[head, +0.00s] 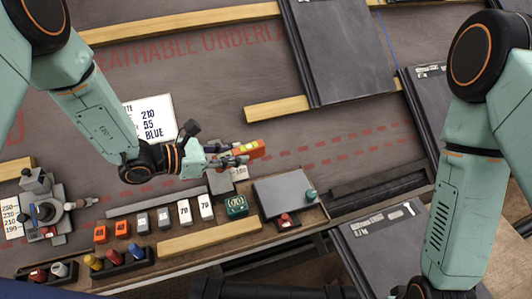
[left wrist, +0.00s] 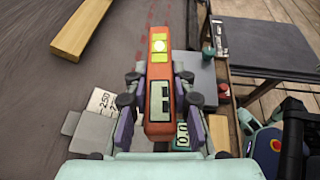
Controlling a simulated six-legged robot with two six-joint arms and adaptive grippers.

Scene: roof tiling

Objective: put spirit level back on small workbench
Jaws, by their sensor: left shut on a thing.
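The spirit level (head: 246,150) is an orange-red bar with a yellow vial. My left gripper (head: 232,158) is shut on it and holds it above the far edge of the small workbench (head: 292,228). In the left wrist view the level (left wrist: 160,85) points away from the camera between the two fingers of my left gripper (left wrist: 160,90), with its yellow vial toward the far end. The level hides part of the bench and roof behind it. My right arm hangs at the right of the head view, and its fingers are out of the picture.
The workbench holds a grey plate (head: 283,193), a green box (head: 237,206), several small blocks and a wooden batten (head: 210,233). A white note card (head: 151,118) lies on the dark underlay behind. Dark tiles (head: 340,50) and battens lie farther up the roof.

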